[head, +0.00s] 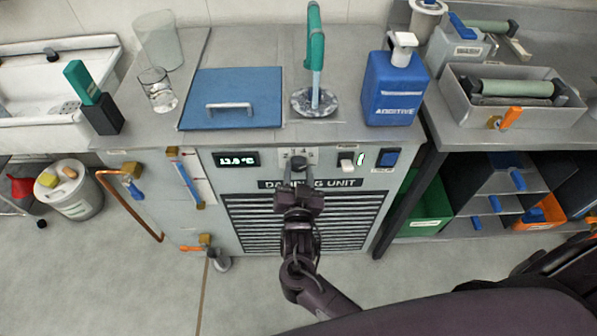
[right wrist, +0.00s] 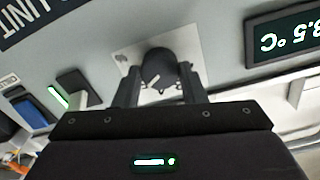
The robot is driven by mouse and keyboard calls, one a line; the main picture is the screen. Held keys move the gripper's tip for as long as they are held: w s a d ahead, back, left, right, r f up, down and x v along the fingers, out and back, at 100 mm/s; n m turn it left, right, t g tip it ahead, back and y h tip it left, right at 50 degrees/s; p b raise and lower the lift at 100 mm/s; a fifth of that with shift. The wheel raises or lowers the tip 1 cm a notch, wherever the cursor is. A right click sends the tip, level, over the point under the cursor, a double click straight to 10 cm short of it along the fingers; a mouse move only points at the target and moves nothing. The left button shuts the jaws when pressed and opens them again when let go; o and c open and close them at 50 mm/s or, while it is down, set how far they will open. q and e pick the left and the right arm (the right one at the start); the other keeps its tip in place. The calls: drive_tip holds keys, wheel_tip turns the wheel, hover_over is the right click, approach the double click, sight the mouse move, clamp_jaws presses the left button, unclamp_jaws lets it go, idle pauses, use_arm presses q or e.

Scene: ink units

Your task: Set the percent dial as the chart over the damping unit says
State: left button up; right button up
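The damping unit (head: 222,181) is a grey cabinet with a dark label and a slatted grille. Its dark round dial (head: 299,163) sits on a pale plate at the top of the front. In the right wrist view the dial (right wrist: 158,68) has a light pointer mark; the scale is mostly hidden. My right gripper (head: 300,181) is at the dial. In the right wrist view my right gripper's fingers (right wrist: 162,88) stand on either side of the dial; whether they press on it is unclear. No chart shows in either view. My left gripper is out of view.
A lit °C display (head: 236,159) is left of the dial. A pale switch (head: 347,160) and a blue button (head: 385,159) are to its right. On top stand a blue lid (head: 240,90), a green-handled tool (head: 316,55) and a blue additive bottle (head: 393,88).

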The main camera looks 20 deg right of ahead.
drive_tip(key=c, duration=0.4)
drive_tip(key=shift+c, duration=0.2)
drive_tip(key=n+p, duration=0.2)
drive_tip(key=n, duration=0.2)
drive_tip(key=shift+r+p, duration=0.1)
drive_tip(key=shift+p, duration=0.25)
drive_tip(key=shift+n+p, duration=0.85)
drive_tip(key=shift+n, duration=1.05)
drive_tip(key=o, duration=1)
drive_tip(key=shift+s, duration=0.1)
